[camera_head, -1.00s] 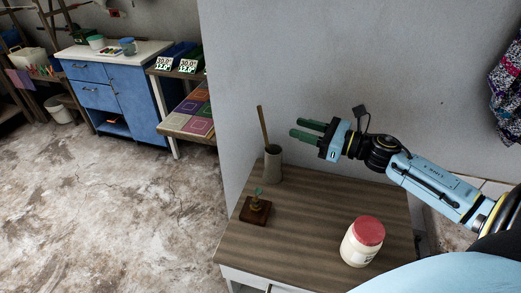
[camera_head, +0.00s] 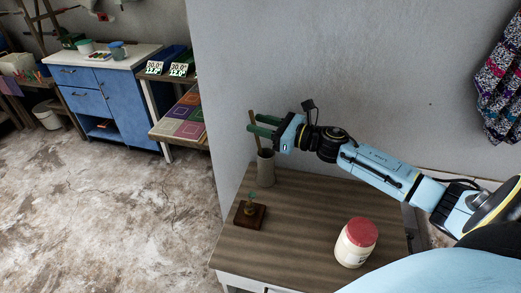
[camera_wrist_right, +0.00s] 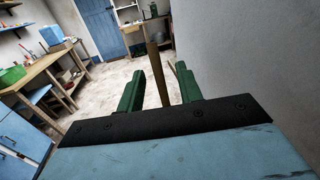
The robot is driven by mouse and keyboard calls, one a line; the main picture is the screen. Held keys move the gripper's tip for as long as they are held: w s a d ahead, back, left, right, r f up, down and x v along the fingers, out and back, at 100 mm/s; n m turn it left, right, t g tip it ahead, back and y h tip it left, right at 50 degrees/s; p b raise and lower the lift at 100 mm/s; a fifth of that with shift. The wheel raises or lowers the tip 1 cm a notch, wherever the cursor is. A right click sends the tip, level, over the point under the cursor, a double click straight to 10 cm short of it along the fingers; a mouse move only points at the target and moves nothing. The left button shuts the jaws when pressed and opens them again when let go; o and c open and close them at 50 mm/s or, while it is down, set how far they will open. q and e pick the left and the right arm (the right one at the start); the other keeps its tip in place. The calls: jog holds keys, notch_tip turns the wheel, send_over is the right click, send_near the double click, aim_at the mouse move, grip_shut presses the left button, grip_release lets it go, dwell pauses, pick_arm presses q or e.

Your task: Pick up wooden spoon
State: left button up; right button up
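The wooden spoon (camera_head: 254,130) stands upright in a grey-beige holder (camera_head: 266,168) at the back left of the wooden tabletop. Its handle sticks up above the rim; its lower part is hidden inside. My right gripper (camera_head: 257,125) is at the handle, level with its upper part and above the holder. In the right wrist view, the handle (camera_wrist_right: 157,75) rises between the two green fingers (camera_wrist_right: 160,88), which are apart, with gaps on both sides. The right gripper is open. My left gripper is not in view.
On the tabletop (camera_head: 300,215) are a small dark wooden stand with a green-topped piece (camera_head: 249,214) and a jar with a red lid (camera_head: 356,242). A grey wall (camera_head: 350,60) stands close behind. The tabletop's middle is clear.

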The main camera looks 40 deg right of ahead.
jog(key=x, duration=0.4)
jog(key=shift+a+p, duration=0.15)
jog(key=shift+p, duration=0.25)
grip_shut()
